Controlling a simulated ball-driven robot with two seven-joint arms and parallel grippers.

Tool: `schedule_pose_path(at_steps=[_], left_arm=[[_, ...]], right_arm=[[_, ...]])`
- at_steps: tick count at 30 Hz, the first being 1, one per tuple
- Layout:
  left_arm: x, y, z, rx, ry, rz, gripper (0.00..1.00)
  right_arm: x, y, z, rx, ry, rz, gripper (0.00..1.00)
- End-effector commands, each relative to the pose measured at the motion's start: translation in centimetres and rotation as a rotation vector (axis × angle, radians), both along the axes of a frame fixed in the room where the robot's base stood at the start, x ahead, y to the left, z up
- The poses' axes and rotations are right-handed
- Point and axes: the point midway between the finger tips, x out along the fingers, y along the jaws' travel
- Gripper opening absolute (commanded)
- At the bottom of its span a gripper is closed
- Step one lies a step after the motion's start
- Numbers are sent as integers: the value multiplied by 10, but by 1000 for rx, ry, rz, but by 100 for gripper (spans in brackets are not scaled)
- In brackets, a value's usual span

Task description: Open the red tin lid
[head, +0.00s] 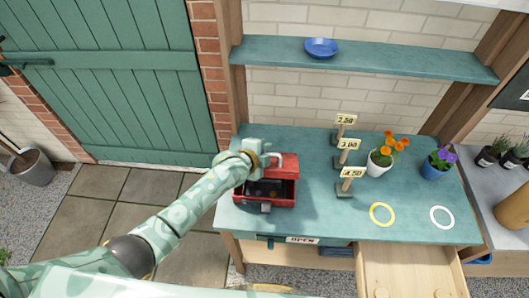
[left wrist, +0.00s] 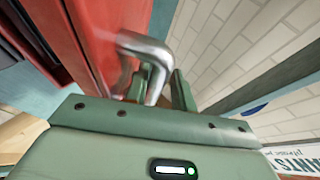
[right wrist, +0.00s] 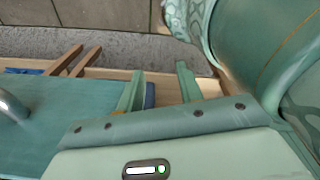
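The red tin (head: 285,199) stands at the left end of the teal bench. Its lid (head: 287,163) is raised at the back, and the dark inside shows. In the left wrist view the red surface (left wrist: 95,35) fills the upper left, with a bent metal handle (left wrist: 145,45) on it. My left gripper (head: 268,160) is at the raised lid. Its fingers (left wrist: 165,88) are close together around the handle and seem shut on it. My right gripper (right wrist: 158,85) shows only in its wrist view; its fingers are apart with nothing between them.
An open wooden drawer (head: 410,268) juts from the bench front. Price signs (head: 348,143), an orange-flowered white pot (head: 378,167), a blue pot (head: 436,171), a yellow ring (head: 371,212) and a white ring (head: 431,214) are on the bench (head: 310,215). A blue saucer (head: 321,48) sits on the shelf.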

Motion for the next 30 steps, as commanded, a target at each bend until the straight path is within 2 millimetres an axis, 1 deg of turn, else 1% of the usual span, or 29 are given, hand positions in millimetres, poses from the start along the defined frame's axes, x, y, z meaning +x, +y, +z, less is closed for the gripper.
schedule_pose_path(at_steps=[5,8,15,21,25,30], left_arm=[[-8,4,8,-2,-1,0,25],[-21,11,19,-1,-1,-1,25],[-67,36,56,1,-1,-1,25],[-100,54,81,2,0,-1,25],[-112,60,91,1,1,-1,25],[-117,63,95,-1,0,1,25]], right_arm=[[0,0,6,0,0,0,36],[1,0,13,-1,-1,0,36],[1,-1,27,-2,-2,0,36],[1,-1,33,-2,-2,1,36],[1,-2,34,-2,-2,1,36],[1,-2,34,-3,-2,1,36]])
